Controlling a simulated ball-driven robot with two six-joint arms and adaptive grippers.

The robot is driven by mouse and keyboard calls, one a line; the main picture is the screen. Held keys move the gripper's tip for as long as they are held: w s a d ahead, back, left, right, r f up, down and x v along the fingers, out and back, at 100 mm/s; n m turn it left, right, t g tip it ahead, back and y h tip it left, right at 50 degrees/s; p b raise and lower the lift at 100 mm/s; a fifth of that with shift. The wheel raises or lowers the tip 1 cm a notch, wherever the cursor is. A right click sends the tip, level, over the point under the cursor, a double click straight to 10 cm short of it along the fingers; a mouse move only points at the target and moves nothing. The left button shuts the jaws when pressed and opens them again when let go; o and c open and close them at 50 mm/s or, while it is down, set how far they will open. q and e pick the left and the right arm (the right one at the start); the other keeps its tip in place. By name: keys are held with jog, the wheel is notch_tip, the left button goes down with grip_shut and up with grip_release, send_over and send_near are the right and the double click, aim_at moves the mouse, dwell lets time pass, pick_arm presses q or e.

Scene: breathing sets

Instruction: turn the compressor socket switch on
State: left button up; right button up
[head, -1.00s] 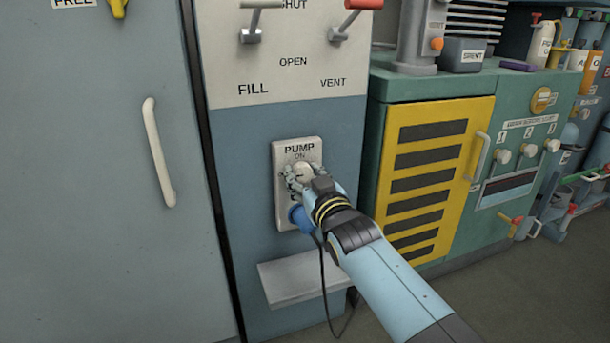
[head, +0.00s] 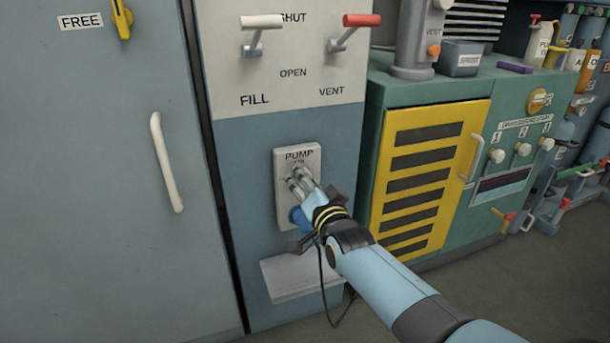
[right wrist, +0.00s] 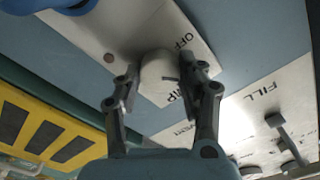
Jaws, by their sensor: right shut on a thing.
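The compressor socket switch is a pale round knob (right wrist: 158,78) on a light plate marked PUMP (head: 312,158), on the blue lower panel. My right gripper (head: 297,181) is at the plate and hides most of the knob in the head view. In the right wrist view its two fingers (right wrist: 163,85) are shut on opposite sides of the knob. A dark mark shows on the knob's face; I cannot tell exactly which label it points to. OFF shows on the plate in the wrist view. A blue plug (head: 297,217) sits low on the plate. My left gripper is out of view.
A pale shelf (head: 290,281) juts out below the plate, with a dark cable hanging in front. White (head: 262,22) and red (head: 362,20) levers stick out above. A green cabinet with a yellow louvred door (head: 425,180) stands to the right, a grey door (head: 90,200) to the left.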

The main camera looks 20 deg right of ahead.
jog(key=shift+m, duration=0.6)
jog(key=m+p, duration=0.1)
jog(key=m, duration=0.1)
jog(key=shift+m, duration=0.3)
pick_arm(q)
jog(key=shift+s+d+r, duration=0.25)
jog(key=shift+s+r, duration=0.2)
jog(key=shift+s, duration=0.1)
pick_arm(e)
jog(key=shift+f+m, duration=0.1)
jog(key=shift+m, duration=1.8)
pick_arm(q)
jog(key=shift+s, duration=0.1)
pick_arm(e)
jog(key=o, duration=1.2)
jog(key=shift+s, duration=0.15)
jog(key=s, duration=1.1)
jog(key=shift+s+d, duration=0.2)
jog(key=shift+s, duration=0.2)
